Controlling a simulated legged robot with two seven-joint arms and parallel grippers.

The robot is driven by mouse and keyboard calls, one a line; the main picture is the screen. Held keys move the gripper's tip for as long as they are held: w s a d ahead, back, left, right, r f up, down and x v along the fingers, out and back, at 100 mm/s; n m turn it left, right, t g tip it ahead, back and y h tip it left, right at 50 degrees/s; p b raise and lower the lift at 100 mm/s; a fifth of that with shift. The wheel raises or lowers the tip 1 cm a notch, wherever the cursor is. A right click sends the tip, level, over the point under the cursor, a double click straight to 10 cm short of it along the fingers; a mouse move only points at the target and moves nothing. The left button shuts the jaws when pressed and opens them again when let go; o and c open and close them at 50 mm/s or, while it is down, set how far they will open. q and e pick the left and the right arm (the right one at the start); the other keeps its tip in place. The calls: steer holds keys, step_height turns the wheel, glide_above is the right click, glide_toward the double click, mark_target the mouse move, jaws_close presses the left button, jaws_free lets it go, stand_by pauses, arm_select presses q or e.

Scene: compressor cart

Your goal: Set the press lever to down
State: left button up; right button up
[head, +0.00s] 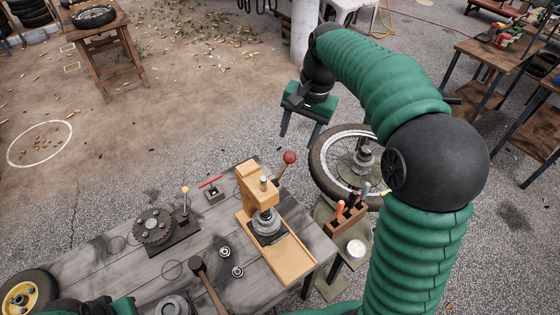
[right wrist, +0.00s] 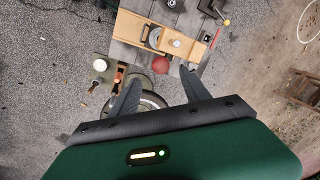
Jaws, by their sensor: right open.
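The press (head: 259,190) is a tan wooden stand on the workbench, and it also shows in the right wrist view (right wrist: 140,32). Its lever ends in a red ball knob (head: 289,157) and slants upward from the press's right side. In the right wrist view the red knob (right wrist: 160,65) appears between my fingertips, but the head view shows them apart from it. My right gripper (head: 297,141) is open and empty, above and beyond the knob, fingers pointing down. A green and black part of my left arm (head: 122,306) shows at the bottom edge; its fingers are hidden.
The workbench (head: 95,262) holds a round dark fixture (head: 153,227), a yellow-knobbed lever (head: 185,190), a small red-handled switch (head: 211,185) and a hammer (head: 205,283). A spoked wheel (head: 325,172) and a tool block (head: 345,213) stand right of the press.

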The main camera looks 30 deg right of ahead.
mark_target(287, 165)
steer(key=f, duration=0.4)
steer(key=w+a+f+p, duration=0.1)
steer(key=f, duration=0.3)
steer(key=w+f, duration=0.1)
steer(key=f, duration=0.3)
steer(key=shift+w+a+p, duration=0.1)
steer(key=shift+a+p, duration=0.05)
steer(key=shift+p, duration=0.25)
steer(key=shift+a+f, duration=0.1)
steer(key=shift+f, duration=0.4)
jaws_close()
steer(key=shift+w, duration=0.1)
